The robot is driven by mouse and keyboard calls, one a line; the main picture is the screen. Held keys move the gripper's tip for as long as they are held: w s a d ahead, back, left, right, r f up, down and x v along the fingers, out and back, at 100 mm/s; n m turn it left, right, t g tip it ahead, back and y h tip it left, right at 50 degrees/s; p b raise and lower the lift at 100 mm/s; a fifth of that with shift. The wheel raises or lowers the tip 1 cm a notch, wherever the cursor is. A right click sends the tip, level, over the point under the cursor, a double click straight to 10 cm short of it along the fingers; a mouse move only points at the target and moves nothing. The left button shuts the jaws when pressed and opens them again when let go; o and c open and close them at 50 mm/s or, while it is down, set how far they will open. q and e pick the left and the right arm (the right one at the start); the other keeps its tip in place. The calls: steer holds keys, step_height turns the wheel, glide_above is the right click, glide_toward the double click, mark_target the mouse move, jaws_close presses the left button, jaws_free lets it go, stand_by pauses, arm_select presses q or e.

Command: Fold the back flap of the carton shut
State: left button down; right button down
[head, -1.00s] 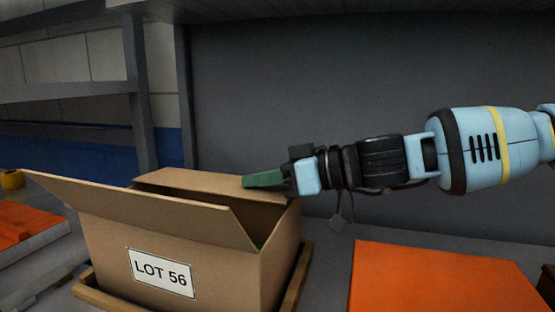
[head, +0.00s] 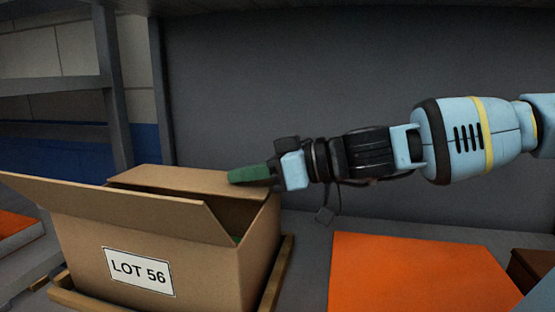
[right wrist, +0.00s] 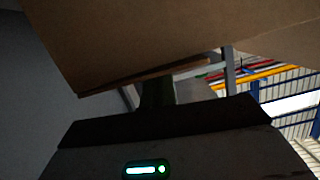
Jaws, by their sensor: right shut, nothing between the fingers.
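The brown carton (head: 210,265), labelled LOT 56, stands at the lower left of the head view. Its back flap (head: 175,178) leans inward over the back of the opening, close to level. Its front flap (head: 115,205) stands out toward me, open. My right gripper (head: 250,174) comes in from the right, its green fingers shut and empty at the right end of the back flap. I cannot tell whether they touch it. In the right wrist view a green finger (right wrist: 156,95) shows below brown cardboard (right wrist: 170,40). My left gripper is not in view.
The carton sits in a wooden tray (head: 284,262). An orange sheet (head: 410,275) lies right of it, with a brown box (head: 535,272) beyond. Another orange thing (head: 18,228) is at the far left. A grey shelf post (head: 112,95) and grey wall stand behind.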

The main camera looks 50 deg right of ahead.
steer(key=p+v, duration=0.1)
steer(key=v, duration=0.5)
steer(key=shift+s, duration=0.2)
stand_by(0.4)
